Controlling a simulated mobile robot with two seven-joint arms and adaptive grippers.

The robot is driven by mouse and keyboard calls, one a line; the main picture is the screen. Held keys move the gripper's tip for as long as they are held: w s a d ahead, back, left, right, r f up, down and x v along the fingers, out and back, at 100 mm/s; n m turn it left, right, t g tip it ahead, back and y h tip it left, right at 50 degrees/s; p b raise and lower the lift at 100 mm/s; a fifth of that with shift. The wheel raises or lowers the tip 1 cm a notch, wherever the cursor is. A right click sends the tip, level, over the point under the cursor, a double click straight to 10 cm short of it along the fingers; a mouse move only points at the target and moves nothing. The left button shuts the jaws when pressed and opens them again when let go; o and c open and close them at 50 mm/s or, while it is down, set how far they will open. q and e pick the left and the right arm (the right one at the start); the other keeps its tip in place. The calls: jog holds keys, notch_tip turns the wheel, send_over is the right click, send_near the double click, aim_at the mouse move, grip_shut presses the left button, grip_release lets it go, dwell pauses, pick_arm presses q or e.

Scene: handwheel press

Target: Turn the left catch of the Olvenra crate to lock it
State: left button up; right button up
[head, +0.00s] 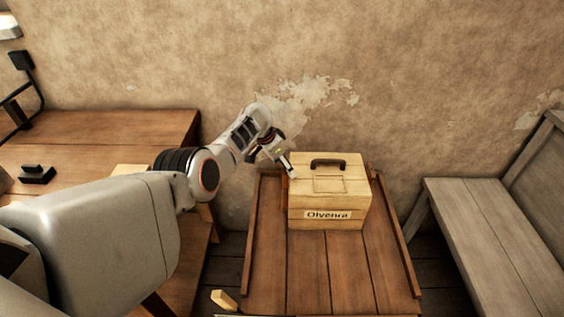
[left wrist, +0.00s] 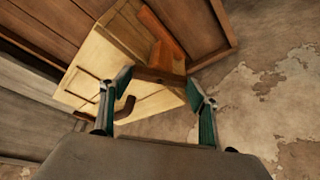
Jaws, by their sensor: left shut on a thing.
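The Olvenra crate (head: 346,217) is a pale wooden box with a dark handle on its lid and a name label on its front. It stands on a brown plank table. My left gripper (head: 289,171) is at the crate's left side, near its top edge. In the left wrist view my left gripper (left wrist: 160,79) has its green-padded fingers closed on the two ends of a brown wooden bar, the left catch (left wrist: 158,76). An orange-brown wooden piece (left wrist: 168,45) lies just beyond the bar. The head view mostly hides the catch behind the gripper. My right gripper is not in view.
The plank table (head: 305,270) has raised side rails and is clear in front of the crate. A wooden workbench (head: 110,125) stands at the left, and a grey bench (head: 485,215) at the right. A plaster wall (head: 400,80) rises close behind the crate.

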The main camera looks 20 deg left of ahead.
pick_arm(q)
jog(key=n+p, duration=0.1)
jog(key=n+y+p, duration=0.1)
jog(key=shift+s+d+n, duration=0.2)
jog(key=shift+n, duration=0.2)
jog(key=shift+d+n+y+p, duration=0.1)
jog(key=shift+n+y+p, duration=0.4)
jog(key=shift+n, duration=0.3)
jog(key=shift+f+n+t, duration=0.1)
jog(key=shift+n+t, duration=0.2)
jog(key=shift+n, duration=0.2)
jog(key=shift+d+n+y, duration=0.15)
jog(key=shift+n+y, duration=0.25)
jog(key=shift+n, duration=0.4)
jog(key=shift+f+n+y+b, duration=0.1)
jog(key=shift+n+y+b, duration=0.5)
jog(key=shift+n, duration=1)
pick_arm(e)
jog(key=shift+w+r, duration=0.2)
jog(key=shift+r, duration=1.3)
pick_arm(q)
jog(key=shift+d, duration=0.1)
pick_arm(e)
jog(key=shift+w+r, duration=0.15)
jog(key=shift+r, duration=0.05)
